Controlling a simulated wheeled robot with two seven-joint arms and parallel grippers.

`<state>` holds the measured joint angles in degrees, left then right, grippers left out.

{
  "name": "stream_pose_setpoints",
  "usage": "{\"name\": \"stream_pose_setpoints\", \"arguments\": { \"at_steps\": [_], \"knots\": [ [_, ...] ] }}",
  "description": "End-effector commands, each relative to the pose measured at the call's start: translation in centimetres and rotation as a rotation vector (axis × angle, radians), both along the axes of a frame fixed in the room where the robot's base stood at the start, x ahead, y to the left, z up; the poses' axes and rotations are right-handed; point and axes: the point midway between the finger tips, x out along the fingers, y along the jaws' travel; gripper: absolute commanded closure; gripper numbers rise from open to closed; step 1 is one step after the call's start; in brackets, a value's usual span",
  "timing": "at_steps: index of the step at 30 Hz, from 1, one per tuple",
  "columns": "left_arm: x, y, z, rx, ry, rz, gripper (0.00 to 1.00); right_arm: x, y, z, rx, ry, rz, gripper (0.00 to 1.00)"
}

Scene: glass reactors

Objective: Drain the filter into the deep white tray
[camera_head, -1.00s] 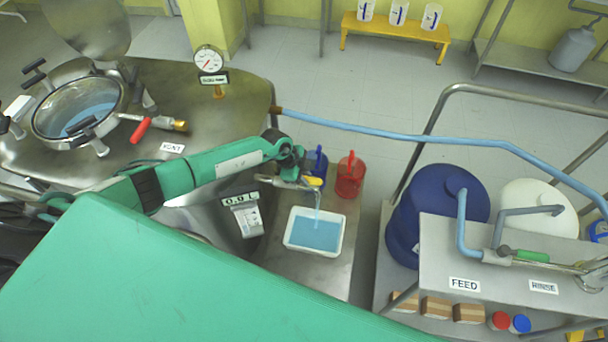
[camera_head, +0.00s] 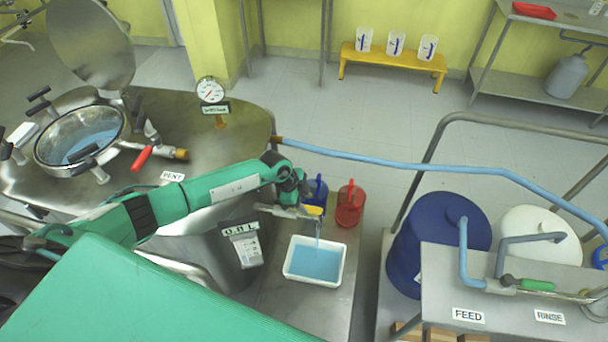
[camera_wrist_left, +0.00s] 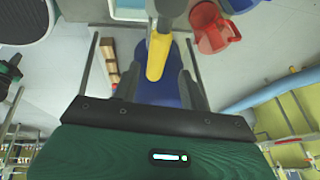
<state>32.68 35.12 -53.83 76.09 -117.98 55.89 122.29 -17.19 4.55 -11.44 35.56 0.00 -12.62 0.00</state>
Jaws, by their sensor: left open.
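The deep white tray (camera_head: 310,282) stands on the steel stand and holds blue liquid (camera_head: 314,262). A thin blue stream (camera_head: 317,229) falls into it from the drain spout. The drain's yellow valve handle (camera_head: 313,210) is at the tip of my left gripper (camera_head: 303,204). In the left wrist view the yellow handle (camera_wrist_left: 158,57) lies between the fingers of my left gripper (camera_wrist_left: 162,75), which are open and apart. The filter vessel (camera_head: 205,255) is at left, partly hidden by my green arm. My right gripper is out of view.
A blue jug (camera_head: 317,190) and a red jug (camera_head: 350,205) stand just behind the tray. The reactor (camera_head: 225,125) with its open lid is at left. A blue hose (camera_head: 400,168) crosses to the right. A blue drum (camera_head: 430,250) stands right of the tray.

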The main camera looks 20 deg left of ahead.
Motion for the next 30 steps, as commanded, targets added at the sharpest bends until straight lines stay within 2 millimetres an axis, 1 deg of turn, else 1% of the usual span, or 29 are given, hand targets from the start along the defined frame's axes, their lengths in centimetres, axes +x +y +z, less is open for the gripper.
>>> {"name": "stream_pose_setpoints", "arguments": {
  "at_steps": [1,12,15,18,21,24,30],
  "knots": [
    [0.1,0.0,1.2,0.000,-0.004,-0.002,0.56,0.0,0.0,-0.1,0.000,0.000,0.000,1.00],
    [0.1,0.0,10.3,0.000,-0.004,-0.001,0.56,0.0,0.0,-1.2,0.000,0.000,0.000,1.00],
    [0.1,0.1,12.6,0.001,-0.004,0.000,0.56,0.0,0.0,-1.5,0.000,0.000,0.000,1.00],
    [0.0,0.0,14.5,0.001,-0.003,-0.001,0.56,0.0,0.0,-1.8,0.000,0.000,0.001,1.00],
    [0.1,0.0,15.9,0.000,-0.002,0.001,0.56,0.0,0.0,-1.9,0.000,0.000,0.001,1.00],
    [0.0,0.0,16.7,0.000,-0.001,-0.001,0.56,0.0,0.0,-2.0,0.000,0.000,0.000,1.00],
    [0.0,0.0,17.2,0.000,0.000,0.001,0.56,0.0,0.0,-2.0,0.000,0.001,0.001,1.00]
  ]
}}
